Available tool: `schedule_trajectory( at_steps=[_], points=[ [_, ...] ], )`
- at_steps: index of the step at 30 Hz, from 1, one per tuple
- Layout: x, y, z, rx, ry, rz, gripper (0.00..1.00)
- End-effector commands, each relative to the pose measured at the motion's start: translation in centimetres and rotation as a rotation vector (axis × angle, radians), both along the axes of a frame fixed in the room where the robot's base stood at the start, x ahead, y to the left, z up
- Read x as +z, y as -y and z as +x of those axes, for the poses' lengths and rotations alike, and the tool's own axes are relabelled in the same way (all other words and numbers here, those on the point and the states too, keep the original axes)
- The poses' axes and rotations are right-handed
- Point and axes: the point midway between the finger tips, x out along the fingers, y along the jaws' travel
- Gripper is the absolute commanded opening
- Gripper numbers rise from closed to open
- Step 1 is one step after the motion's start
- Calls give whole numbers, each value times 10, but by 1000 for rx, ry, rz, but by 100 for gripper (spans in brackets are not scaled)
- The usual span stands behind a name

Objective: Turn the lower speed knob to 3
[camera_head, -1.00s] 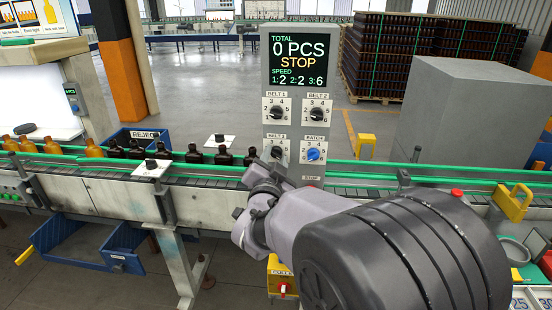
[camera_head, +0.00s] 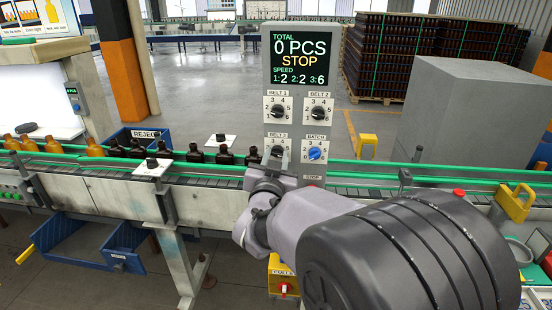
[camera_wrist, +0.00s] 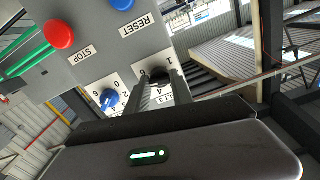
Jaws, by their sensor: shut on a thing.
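The lower speed knob, labelled BELT 3, is a black knob on a white dial plate (camera_head: 268,148) at the lower left of the grey control panel (camera_head: 322,120). My gripper and wrist cover much of it in the head view. In the wrist view the black knob (camera_wrist: 159,74) sits between the two fingers of my gripper (camera_wrist: 158,80), which is shut on it. The knob's pointer direction is hidden. The display (camera_head: 299,62) reads STOP, with speeds 1:2, 2:2 and 3:6.
The blue BATCH knob (camera_head: 315,153) is right beside the gripped one; BELT 1 (camera_head: 278,111) and BELT 2 (camera_head: 318,112) knobs are above. A red STOP button (camera_wrist: 58,34) and blue RESET button (camera_wrist: 122,3) show nearby. The conveyor's green rail (camera_head: 380,172) runs past the panel.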

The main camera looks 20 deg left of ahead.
Motion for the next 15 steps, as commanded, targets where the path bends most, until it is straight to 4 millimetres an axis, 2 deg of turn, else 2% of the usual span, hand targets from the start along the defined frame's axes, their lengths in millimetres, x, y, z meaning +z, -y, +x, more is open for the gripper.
schedule_trajectory(
  at_steps=[15],
  points=[
    [1,0,0,0,112,-475,0]
  ],
)
